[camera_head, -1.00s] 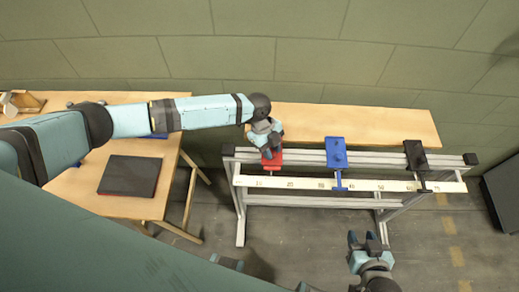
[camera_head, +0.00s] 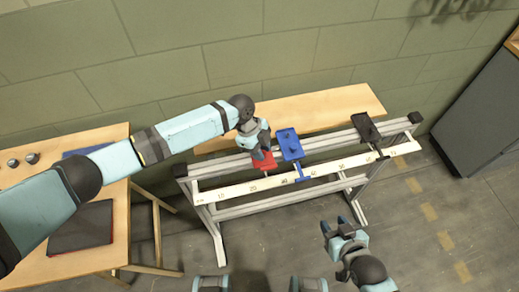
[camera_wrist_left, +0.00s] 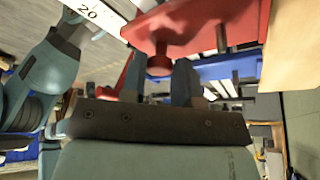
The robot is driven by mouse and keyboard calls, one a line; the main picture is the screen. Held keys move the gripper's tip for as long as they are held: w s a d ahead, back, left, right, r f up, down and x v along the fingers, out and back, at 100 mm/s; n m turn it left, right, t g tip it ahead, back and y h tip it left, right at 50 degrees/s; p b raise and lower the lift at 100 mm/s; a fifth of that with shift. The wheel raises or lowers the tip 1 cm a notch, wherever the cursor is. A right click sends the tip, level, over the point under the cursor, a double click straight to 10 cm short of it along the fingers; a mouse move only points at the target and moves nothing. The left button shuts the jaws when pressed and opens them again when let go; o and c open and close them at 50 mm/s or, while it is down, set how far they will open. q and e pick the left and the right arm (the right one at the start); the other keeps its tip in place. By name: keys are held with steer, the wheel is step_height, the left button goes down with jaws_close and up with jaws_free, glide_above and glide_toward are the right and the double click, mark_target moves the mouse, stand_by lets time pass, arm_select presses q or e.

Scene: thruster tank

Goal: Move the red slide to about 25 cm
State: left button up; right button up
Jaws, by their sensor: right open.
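The red slide (camera_head: 263,162) sits on the rail (camera_head: 205,198) just left of the blue slide (camera_head: 289,145). Its lower end is past the 20 mark on the white scale (camera_head: 237,190), roughly midway to 30. My left gripper (camera_head: 257,149) is over the red slide and hides part of it.
A black slide (camera_head: 367,130) is farther right on the rail. A wooden shelf (camera_head: 330,106) runs behind. A wooden table (camera_head: 45,150) with a dark flat case (camera_head: 82,227) is at the left. A grey cabinet (camera_head: 485,115) is at the right. Floor in front is clear.

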arm_select(q)
steer(key=o, duration=0.4)
steer(key=shift+c, duration=0.2)
steer(key=shift+r, duration=0.1)
steer(key=b+v, duration=0.1)
steer(key=v, duration=1.2)
steer(key=shift+r, duration=0.35)
